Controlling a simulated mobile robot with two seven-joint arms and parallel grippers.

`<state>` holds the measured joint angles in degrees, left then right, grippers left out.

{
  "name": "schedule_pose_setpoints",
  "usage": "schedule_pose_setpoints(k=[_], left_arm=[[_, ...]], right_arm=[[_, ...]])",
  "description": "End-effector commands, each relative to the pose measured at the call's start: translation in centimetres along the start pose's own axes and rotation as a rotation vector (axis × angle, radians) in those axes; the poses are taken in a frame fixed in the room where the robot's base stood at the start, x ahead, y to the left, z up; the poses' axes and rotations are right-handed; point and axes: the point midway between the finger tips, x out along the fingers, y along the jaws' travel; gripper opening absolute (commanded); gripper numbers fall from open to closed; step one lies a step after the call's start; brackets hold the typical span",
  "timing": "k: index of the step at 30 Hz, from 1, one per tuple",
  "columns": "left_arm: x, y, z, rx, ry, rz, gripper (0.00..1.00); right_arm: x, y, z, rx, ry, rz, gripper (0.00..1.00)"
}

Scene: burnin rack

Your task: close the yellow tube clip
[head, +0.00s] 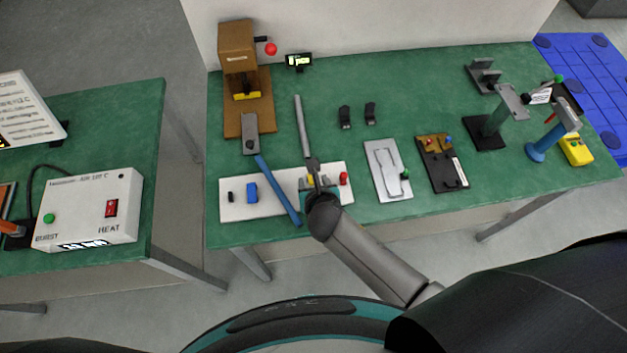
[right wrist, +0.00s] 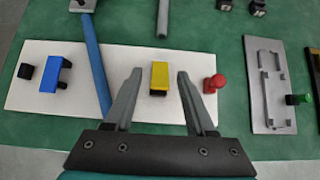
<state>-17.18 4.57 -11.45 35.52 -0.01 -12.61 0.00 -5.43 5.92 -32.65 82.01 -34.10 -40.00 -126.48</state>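The yellow tube clip (right wrist: 159,78) stands on a white board (right wrist: 87,60) on the green table; in the head view it is mostly hidden by my right gripper. My right gripper (right wrist: 159,78) is open, with one finger on each side of the yellow clip and visible gaps between them. It also shows in the head view (head: 314,177) above the white board. I cannot tell how far the clip is closed. A blue clip (right wrist: 50,72) stands on the left part of the board. My left gripper is not in view.
A red knob (right wrist: 214,83) is just right of my right finger. A blue tube (right wrist: 88,62) crosses the board to the left. A grey tube (right wrist: 163,18) lies behind. A metal plate (right wrist: 271,120) with a green knob is to the right.

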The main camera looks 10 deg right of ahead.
Motion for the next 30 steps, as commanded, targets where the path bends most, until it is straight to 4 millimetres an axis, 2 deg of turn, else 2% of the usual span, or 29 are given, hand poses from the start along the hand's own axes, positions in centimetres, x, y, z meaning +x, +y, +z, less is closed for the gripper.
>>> schedule_pose_setpoints(k=[2,14,25,30], left_arm=[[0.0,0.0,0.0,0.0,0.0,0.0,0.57],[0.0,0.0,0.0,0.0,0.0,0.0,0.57],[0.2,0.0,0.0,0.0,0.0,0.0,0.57],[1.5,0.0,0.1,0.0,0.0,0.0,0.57]], right_arm=[[0.0,0.0,0.0,0.0,0.0,0.0,0.45],[0.0,0.0,0.0,0.0,0.0,0.0,0.0],[0.0,0.0,-0.2,0.0,-0.004,-0.001,0.0],[0.3,-0.1,-0.8,-0.001,-0.059,-0.004,0.0]])
